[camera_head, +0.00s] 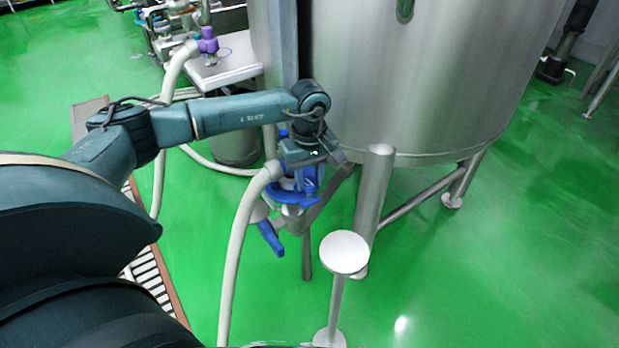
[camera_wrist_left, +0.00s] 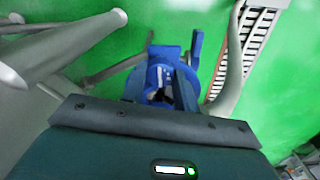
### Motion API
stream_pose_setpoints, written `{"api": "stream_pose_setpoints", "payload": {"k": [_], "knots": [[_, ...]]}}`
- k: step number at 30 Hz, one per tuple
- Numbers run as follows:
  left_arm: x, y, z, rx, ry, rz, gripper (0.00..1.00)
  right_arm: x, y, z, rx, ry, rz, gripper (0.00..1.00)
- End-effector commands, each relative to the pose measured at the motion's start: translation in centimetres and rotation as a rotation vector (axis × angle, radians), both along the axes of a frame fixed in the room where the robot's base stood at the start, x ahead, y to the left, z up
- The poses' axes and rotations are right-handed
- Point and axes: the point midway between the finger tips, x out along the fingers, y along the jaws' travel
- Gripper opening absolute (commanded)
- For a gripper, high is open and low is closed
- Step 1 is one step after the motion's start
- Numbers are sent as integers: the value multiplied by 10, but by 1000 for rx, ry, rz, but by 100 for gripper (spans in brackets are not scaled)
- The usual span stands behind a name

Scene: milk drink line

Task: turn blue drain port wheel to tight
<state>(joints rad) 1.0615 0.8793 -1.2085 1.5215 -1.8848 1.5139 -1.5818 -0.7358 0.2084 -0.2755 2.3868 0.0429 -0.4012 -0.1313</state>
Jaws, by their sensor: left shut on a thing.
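The blue drain port wheel (camera_head: 292,194) is on the pipework below the big steel tank, and a blue lever handle (camera_head: 271,238) hangs just beneath it. My left gripper (camera_head: 303,176) reaches down over the wheel from above and is shut on it; the wrist hides part of the wheel. In the left wrist view the blue wheel (camera_wrist_left: 160,85) is in the middle, beyond the dark edge of my gripper body, with blue pieces around its centre. The fingertips are hard to make out there. My right gripper is not in view.
The steel tank (camera_head: 400,75) stands behind, on legs with a slanted brace. A pale hose (camera_head: 237,250) runs down left of the wheel. A round-topped steel post (camera_head: 344,252) stands front right. A floor grate (camera_head: 150,275) lies left. Green floor (camera_head: 480,280) is clear at right.

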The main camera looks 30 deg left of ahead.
Motion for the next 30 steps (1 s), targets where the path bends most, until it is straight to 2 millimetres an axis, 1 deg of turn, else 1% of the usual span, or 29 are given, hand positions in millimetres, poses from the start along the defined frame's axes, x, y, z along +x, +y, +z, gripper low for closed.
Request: {"api": "stream_pose_setpoints", "payload": {"k": [7, 20, 21, 24, 30], "knots": [[0, 0, 1, 0, -1, -58, 7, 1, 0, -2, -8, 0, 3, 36], [0, 0, 1, 0, -1, -68, 7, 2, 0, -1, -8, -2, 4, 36], [0, 0, 1, 0, -1, -68, 31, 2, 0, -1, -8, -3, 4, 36], [0, 0, 1, 0, -1, -68, 39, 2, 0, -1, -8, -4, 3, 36], [0, 0, 1, 0, -1, -67, 39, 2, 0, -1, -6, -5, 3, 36]]}}
